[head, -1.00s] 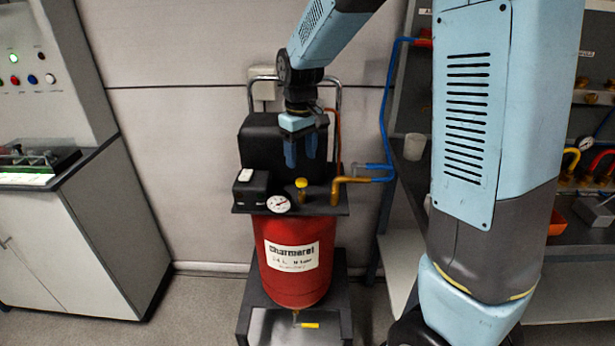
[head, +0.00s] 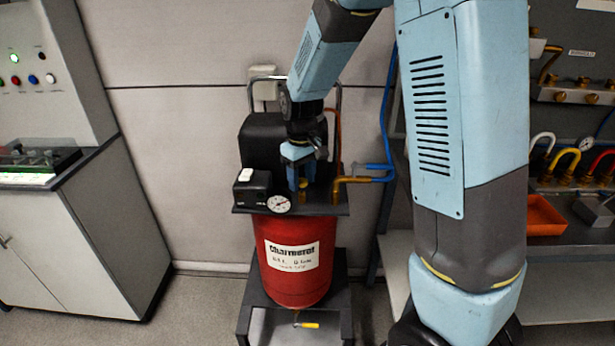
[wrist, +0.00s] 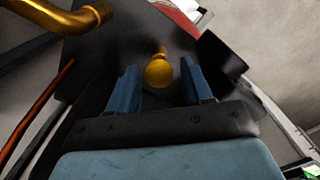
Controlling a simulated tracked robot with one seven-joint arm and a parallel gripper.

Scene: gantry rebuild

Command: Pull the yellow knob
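The yellow knob (wrist: 159,73) is a round brass-yellow ball on a short stem, seen in the wrist view between the two blue fingers of my gripper (wrist: 158,66). The fingers are open, with a clear gap on each side of the knob. In the head view, my gripper (head: 301,178) points down over the compressor's top plate, and the knob (head: 304,183) is mostly hidden by the fingers. The red tank (head: 292,225) of the compressor hangs below the plate.
A pressure gauge (head: 279,204) and a black switch box (head: 252,187) sit left of the knob. A brass pipe (head: 345,181) stands close on the right, joined to a blue pipe. A black motor cover (head: 258,140) is behind. Shelving stands further right.

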